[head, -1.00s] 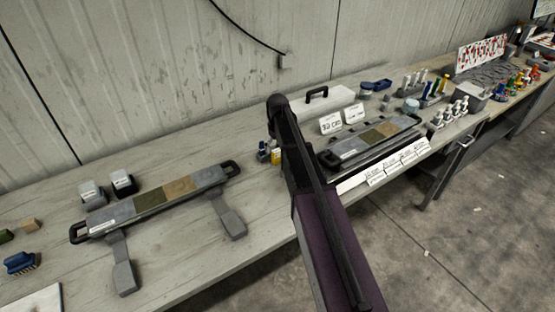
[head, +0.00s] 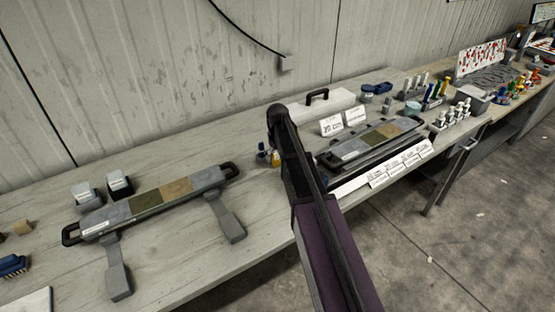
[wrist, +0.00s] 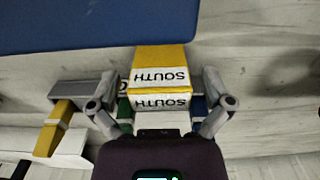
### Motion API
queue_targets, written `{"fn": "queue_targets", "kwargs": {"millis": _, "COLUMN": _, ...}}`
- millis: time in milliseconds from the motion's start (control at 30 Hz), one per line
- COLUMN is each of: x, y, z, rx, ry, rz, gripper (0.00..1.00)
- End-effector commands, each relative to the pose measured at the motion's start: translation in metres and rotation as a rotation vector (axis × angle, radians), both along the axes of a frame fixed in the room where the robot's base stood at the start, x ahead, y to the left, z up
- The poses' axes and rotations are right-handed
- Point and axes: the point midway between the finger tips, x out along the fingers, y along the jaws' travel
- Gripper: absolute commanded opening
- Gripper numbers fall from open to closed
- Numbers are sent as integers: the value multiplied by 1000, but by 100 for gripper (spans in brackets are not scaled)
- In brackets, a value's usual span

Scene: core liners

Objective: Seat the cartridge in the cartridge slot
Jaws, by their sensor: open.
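My gripper (wrist: 162,108) is open in the wrist view, one finger on each side of a yellow block (wrist: 160,58) with white labels reading SOUTH upside down. I cannot tell whether the fingers touch it. Green and blue pieces show low beside the block, partly hidden by the fingers. No part in view is clearly marked as the cartridge or its slot. In the head view my arm hides the gripper. Small blue and yellow items (head: 275,158) stand just left of my arm. A long handled tray with coloured segments (head: 150,203) lies on grey supports at the left.
The wooden bench (head: 215,270) runs along the wall. A second segmented tray (head: 375,142) lies right of my arm, with white labels (head: 402,163) along its front. A white case (head: 322,108) stands behind. A large blue surface (wrist: 90,20) fills the wrist view's upper left.

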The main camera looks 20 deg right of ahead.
Motion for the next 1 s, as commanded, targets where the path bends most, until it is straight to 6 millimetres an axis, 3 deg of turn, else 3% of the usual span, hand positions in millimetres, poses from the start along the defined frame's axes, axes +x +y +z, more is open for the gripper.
{"fn": "queue_targets", "kwargs": {"millis": 167, "x": 0, "y": 0, "z": 0, "rx": 0, "ry": 0, "rz": 0, "gripper": 100}}
{"fn": "queue_targets", "kwargs": {"millis": 267, "x": 0, "y": 0, "z": 0, "rx": 0, "ry": 0, "rz": 0, "gripper": 76}}
{"fn": "queue_targets", "kwargs": {"millis": 467, "x": 0, "y": 0, "z": 0, "rx": 0, "ry": 0, "rz": 0, "gripper": 18}}
{"fn": "queue_targets", "kwargs": {"millis": 533, "x": 0, "y": 0, "z": 0, "rx": 0, "ry": 0, "rz": 0, "gripper": 17}}
{"fn": "queue_targets", "kwargs": {"millis": 567, "x": 0, "y": 0, "z": 0, "rx": 0, "ry": 0, "rz": 0, "gripper": 10}}
{"fn": "queue_targets", "kwargs": {"millis": 1000, "x": 0, "y": 0, "z": 5, "rx": 0, "ry": 0, "rz": 0, "gripper": 9}}
